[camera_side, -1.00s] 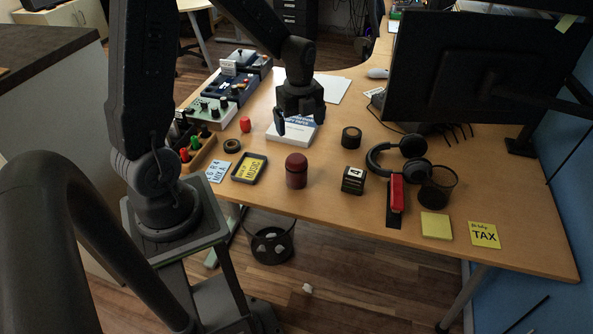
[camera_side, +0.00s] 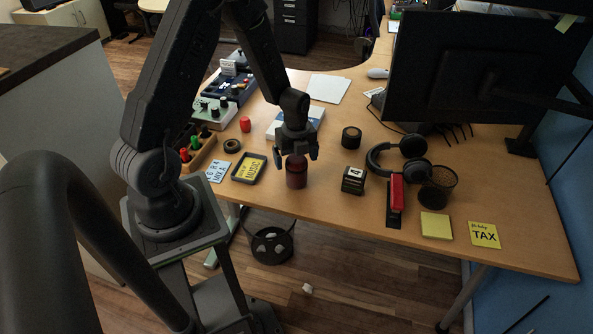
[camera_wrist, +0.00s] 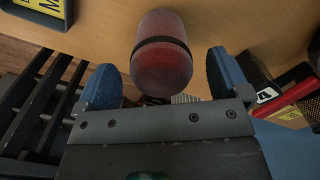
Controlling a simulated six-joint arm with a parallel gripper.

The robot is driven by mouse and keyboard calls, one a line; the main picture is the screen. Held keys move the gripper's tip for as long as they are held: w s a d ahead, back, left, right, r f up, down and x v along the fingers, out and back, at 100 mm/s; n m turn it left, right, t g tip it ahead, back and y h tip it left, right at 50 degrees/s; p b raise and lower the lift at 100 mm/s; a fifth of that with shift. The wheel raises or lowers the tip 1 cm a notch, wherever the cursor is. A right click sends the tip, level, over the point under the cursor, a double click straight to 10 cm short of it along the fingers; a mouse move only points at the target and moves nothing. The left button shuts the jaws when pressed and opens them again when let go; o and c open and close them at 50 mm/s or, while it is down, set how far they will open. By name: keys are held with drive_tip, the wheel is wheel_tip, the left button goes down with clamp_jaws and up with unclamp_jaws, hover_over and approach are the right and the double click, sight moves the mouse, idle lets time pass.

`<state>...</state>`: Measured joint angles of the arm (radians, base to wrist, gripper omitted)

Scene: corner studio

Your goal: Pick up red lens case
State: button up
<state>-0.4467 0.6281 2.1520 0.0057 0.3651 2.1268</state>
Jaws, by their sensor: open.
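The red lens case (camera_side: 296,178) is a dark red upright cylinder with a dark band, standing on the desk near its front edge. My gripper (camera_side: 297,152) is open just above it in the side view and hides its top. In the wrist view, the lens case (camera_wrist: 162,55) lies between and beyond the two blue-padded fingers of my gripper (camera_wrist: 165,82). A gap shows between the case and each finger there. I cannot tell how far the fingertips reach down around it.
A black tray (camera_side: 237,176) with a yellow MUSIC card is left of the case. A black block marked 4 (camera_side: 353,180) is to the right. A red stapler (camera_side: 396,194), headphones (camera_side: 378,157) and mesh cup (camera_side: 437,190) stand further right. A white box (camera_side: 316,116) lies behind.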

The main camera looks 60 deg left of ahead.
wheel_tip(320, 180, down, 2)
drive_tip(key=c, duration=1.2)
drive_tip(key=shift+o, duration=0.2)
drive_tip(key=shift+r, duration=0.1)
